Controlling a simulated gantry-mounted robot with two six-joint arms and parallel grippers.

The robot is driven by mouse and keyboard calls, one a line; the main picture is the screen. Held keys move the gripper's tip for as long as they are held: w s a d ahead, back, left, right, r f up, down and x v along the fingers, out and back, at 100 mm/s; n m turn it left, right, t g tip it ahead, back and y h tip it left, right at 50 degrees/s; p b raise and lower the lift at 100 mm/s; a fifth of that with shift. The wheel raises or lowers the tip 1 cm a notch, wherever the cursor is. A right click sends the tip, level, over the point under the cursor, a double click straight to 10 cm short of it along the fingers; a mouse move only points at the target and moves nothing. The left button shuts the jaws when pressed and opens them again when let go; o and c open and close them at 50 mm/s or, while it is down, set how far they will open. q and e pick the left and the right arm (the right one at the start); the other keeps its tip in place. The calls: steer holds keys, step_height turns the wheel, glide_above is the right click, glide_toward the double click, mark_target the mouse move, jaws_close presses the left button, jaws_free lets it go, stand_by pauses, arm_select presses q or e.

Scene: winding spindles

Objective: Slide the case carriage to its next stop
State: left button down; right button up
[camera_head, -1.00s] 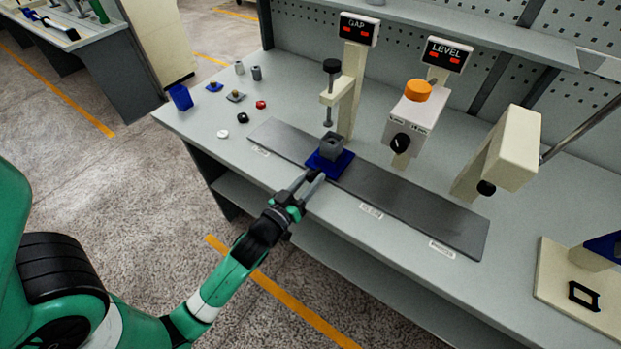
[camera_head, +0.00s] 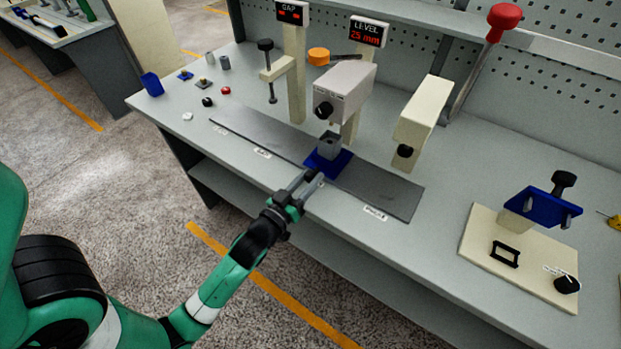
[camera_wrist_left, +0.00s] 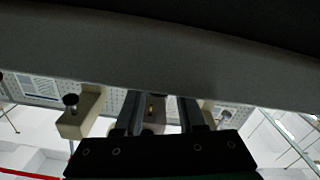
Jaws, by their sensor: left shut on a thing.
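The case carriage (camera_head: 341,168) is a blue block on a long dark grey rail (camera_head: 385,192), with a grey case (camera_head: 329,146) standing upright on it. It stands on the rail in front of the LEVEL station (camera_head: 346,85), a grey box with a black knob. My left gripper (camera_head: 314,178) is shut on the carriage's near side; the exact grip point is hard to see. In the left wrist view its dark fingers (camera_wrist_left: 160,112) show, and the carriage cannot be made out clearly. My right gripper is out of view.
The GAP station post (camera_head: 296,85) is left of the carriage, a cream station (camera_head: 420,112) to the right. The LEVEL display (camera_head: 368,32) appears to read 25 mm. Small parts lie at the bench's far left. A cream board (camera_head: 480,240) with a blue fixture stands at right.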

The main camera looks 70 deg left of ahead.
arm_select(q)
steer(key=shift+r, duration=0.1)
steer(key=c, duration=0.5)
jaws_free()
steer(key=shift+s+d, duration=0.1)
steer(key=shift+s, duration=0.05)
steer(key=b+v, duration=0.3)
steer(key=v, duration=0.8)
steer(key=shift+s, duration=0.15)
steer(key=shift+d, duration=0.1)
